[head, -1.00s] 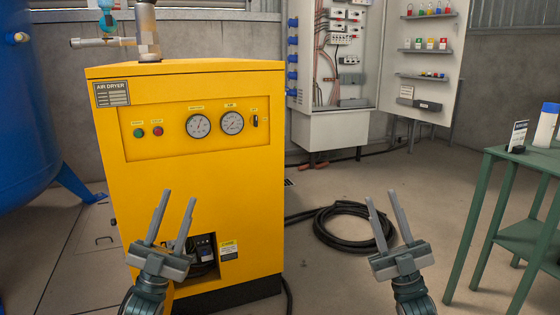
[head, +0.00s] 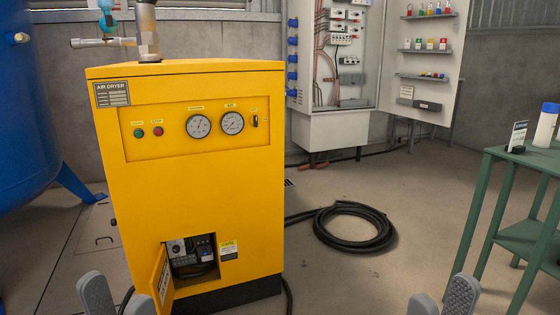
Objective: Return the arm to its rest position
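My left gripper (head: 119,297) shows only its two grey fingertips at the bottom edge of the head view, spread apart with nothing between them. My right gripper (head: 442,295) likewise shows only two fingertips at the bottom edge, apart and empty. The rest of both arms is out of view. Neither gripper is seen touching anything; the left one is in front of the lower left of the yellow air dryer (head: 190,168).
The air dryer's small door (head: 160,280) stands open beside a recess with controls (head: 191,254). A blue tank (head: 28,120) stands left. A coiled black hose (head: 352,226) lies on the floor. A green table (head: 500,205) stands right, an open electrical cabinet (head: 340,128) behind.

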